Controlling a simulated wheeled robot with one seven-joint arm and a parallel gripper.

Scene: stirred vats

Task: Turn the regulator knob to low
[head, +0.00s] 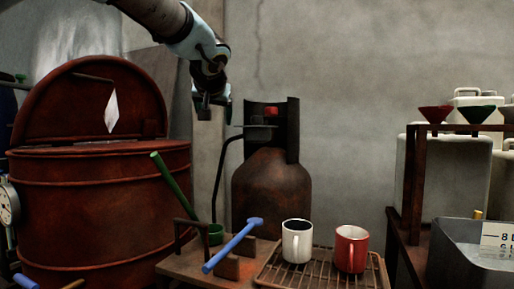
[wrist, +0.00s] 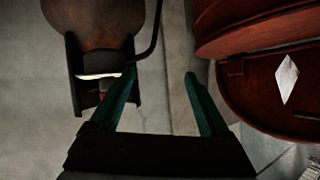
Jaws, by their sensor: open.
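The rusty gas cylinder (head: 271,195) stands upright against the back wall, with a dark collar around its top. The red regulator knob (head: 271,111) sits inside that collar, above a dark regulator body with a black hose. My gripper (head: 215,107) is open and empty, in the air left of the collar and apart from the knob. In the wrist view my gripper (wrist: 163,88) shows two green fingers spread wide. The cylinder (wrist: 95,20) appears inverted there at the upper left. The knob (wrist: 104,86) shows only as a small reddish patch, largely hidden near the left finger.
A rusty vat (head: 100,205) with a raised lid stands at left. A low bench holds a white mug (head: 297,245) and a red mug (head: 351,250) on a wire rack (head: 318,281), plus a blue-handled tool (head: 235,243). Jugs and funnels stand at right. Wall space above the cylinder is clear.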

